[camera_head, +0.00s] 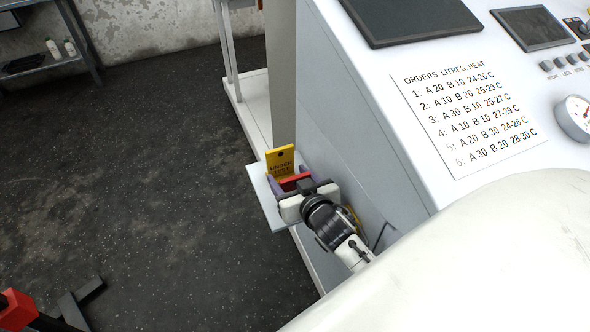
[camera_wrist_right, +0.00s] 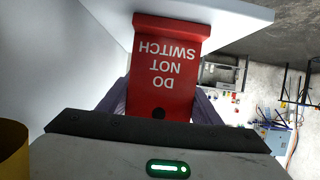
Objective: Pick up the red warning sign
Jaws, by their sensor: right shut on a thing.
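The red warning sign (camera_wrist_right: 165,65) reads "DO NOT SWITCH" upside down in the right wrist view. My right gripper (camera_wrist_right: 160,100) is shut on it, with a purple finger at each side. In the head view only a red strip of the sign (camera_head: 294,181) shows between the fingers of my right gripper (camera_head: 300,187); the rest is hidden. A yellow "UNDER TEST" sign (camera_head: 280,160) stands just behind it. Both are at a small white shelf (camera_head: 262,190) on the side of the console. I cannot tell whether the red sign touches the shelf. My left gripper is not in view.
The grey-white console (camera_head: 350,110) rises right beside my right gripper, with an orders list (camera_head: 468,115) and a gauge (camera_head: 575,117) on its sloped top. A yellow curved thing (camera_wrist_right: 12,150) is at the wrist view's lower left. Open dark floor (camera_head: 130,170) lies left.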

